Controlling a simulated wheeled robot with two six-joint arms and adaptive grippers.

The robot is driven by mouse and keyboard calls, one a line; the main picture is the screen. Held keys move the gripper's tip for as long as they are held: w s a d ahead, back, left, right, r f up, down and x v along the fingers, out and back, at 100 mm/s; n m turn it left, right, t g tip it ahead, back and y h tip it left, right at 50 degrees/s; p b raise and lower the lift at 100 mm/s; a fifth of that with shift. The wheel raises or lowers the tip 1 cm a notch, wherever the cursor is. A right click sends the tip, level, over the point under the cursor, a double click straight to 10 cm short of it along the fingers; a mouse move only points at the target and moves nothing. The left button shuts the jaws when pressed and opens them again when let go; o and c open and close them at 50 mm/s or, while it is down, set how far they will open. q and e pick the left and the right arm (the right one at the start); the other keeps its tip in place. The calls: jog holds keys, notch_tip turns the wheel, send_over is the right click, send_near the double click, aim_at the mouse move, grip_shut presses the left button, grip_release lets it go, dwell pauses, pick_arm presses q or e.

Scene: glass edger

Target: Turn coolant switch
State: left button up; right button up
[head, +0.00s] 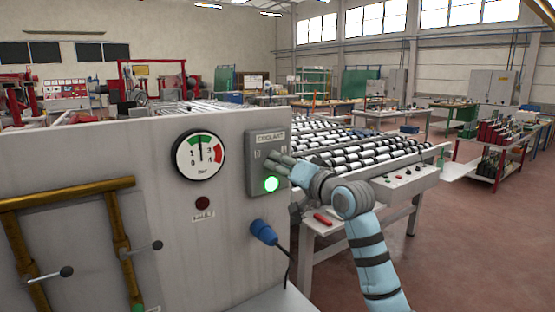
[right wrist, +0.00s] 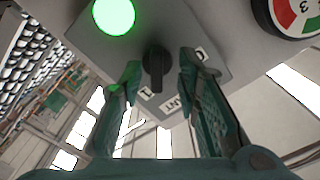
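The coolant switch box (head: 256,174) is a grey box with a COOLANT label, mounted on the machine's pale front panel. Its green lamp (head: 271,184) is lit and also shows in the right wrist view (right wrist: 114,15). The black switch knob (right wrist: 156,70) sits on the box between my right fingers; in the head view my gripper hides it. My right gripper (head: 275,160) is at the box face. In the right wrist view its two fingers (right wrist: 160,62) are apart, one each side of the knob, with visible gaps. My left gripper is not in view.
A pressure gauge (head: 200,155) and a dark red button (head: 203,203) are left of the box. A blue plug (head: 263,232) with a cable sticks out below it. Brass pipes (head: 67,192) with lever handles are at the left. A roller conveyor (head: 365,150) stands behind my right arm.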

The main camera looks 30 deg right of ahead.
jog(key=shift+w+f, duration=0.1)
jog(key=shift+w, duration=0.9)
jog(key=shift+s, duration=0.25)
jog(key=shift+w, duration=0.1)
grip_shut()
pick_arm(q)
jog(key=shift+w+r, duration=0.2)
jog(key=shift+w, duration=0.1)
